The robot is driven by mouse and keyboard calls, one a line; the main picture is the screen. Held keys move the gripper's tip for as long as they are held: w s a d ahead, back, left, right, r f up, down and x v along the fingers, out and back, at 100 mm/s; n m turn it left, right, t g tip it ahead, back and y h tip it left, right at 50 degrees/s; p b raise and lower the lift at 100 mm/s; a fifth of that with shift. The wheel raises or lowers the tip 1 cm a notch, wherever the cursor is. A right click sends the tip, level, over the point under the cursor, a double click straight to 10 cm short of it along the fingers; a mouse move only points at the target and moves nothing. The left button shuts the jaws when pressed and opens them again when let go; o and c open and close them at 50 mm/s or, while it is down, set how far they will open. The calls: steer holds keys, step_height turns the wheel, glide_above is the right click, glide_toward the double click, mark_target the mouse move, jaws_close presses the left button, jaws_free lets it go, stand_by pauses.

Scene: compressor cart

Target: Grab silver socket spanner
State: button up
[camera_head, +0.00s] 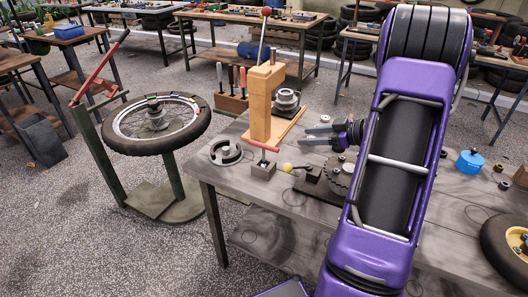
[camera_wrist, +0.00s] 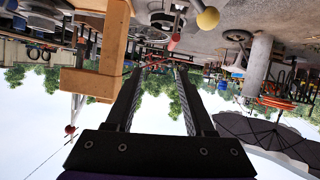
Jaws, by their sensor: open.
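I cannot pick out a silver socket spanner with certainty. A T-shaped tool with a red crossbar (camera_head: 262,147) and thin shaft stands upright at a small dark block (camera_head: 263,170) near the bench's edge. The red crossbar also shows in the wrist view (camera_wrist: 173,42), where the scene is upside down. My gripper (camera_head: 305,136) is open and empty above the bench, right of the wooden post (camera_head: 261,105) and apart from the T-shaped tool. In the wrist view, my gripper (camera_wrist: 162,70) has its two fingers spread with nothing between them.
The grey bench (camera_head: 300,215) holds a toothed wheel (camera_head: 340,174), a yellow ball (camera_head: 288,167), a dark ring (camera_head: 226,152) and a blue pot (camera_head: 469,162). A tall red-knobbed lever (camera_head: 264,35) rises by the wooden post. A wheel stand (camera_head: 156,122) is left of the bench.

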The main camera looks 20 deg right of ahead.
mark_target(268, 145)
steer(key=shift+y, duration=0.4)
steer(key=x, duration=0.5)
steer(key=s+f+b+x, duration=0.1)
steer(key=x, duration=0.4)
steer(key=a+b+x, duration=0.1)
steer(key=x, duration=0.5)
steer(key=shift+s+a+f, duration=0.15)
steer(key=shift+s+f, duration=0.1)
steer(key=shift+f, duration=0.2)
jaws_close()
stand_by(0.5)
